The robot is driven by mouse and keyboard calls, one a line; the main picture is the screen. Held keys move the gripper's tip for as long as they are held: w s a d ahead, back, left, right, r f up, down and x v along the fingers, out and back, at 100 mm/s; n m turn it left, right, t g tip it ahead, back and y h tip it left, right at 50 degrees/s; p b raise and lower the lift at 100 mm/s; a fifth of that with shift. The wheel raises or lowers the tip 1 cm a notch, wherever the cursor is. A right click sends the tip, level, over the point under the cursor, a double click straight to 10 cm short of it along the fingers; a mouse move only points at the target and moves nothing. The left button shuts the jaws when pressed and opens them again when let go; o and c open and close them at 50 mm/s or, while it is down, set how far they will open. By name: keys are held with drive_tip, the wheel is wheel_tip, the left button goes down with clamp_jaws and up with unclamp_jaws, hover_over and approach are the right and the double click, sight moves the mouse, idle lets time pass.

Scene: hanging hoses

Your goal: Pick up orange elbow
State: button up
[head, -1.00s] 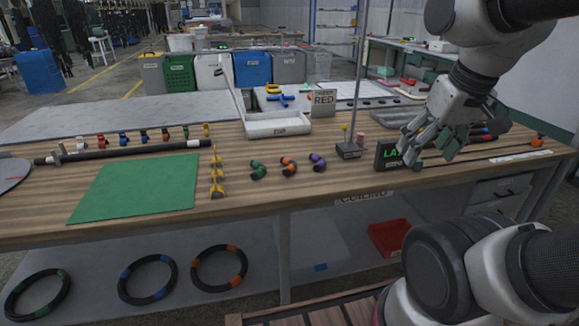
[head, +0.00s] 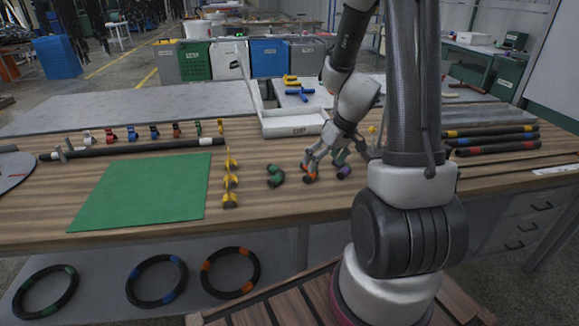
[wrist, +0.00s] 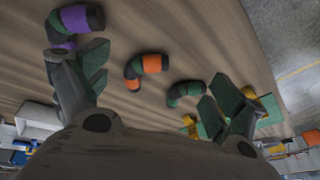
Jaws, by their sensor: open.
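The orange elbow (head: 309,174) is a short curved dark pipe piece with orange bands, lying on the wooden bench between a green elbow (head: 275,176) and a purple elbow (head: 344,173). My gripper (head: 325,158) is right above it, partly covering it in the head view. In the wrist view the orange elbow (wrist: 150,64) lies ahead of and between the spread fingers of my gripper (wrist: 162,92), which are empty. The purple elbow (wrist: 80,19) is near the left finger, and the green elbow (wrist: 186,91) is near the right finger.
Yellow holders (head: 230,180) and a green mat (head: 145,192) lie left of the elbows. A white tray (head: 295,124) stands behind. Banded hoses (head: 495,140) lie at the right. The bench between mat and elbows has some free room.

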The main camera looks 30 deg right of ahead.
sight(308, 171)
drive_tip(key=w+f+n, duration=0.1)
drive_tip(key=f, duration=0.1)
drive_tip(key=w+f+n, duration=0.1)
drive_tip(key=w+f, duration=0.1)
drive_tip(key=w+f+n+t, duration=0.1)
drive_tip(key=w+f, duration=0.1)
drive_tip(key=shift+w+a+f+h, duration=0.1)
drive_tip(key=shift+a+f+h, duration=0.05)
drive_tip(key=shift+f+h, duration=0.2)
drive_tip(key=shift+c, duration=0.4)
drive_tip(key=c, duration=1)
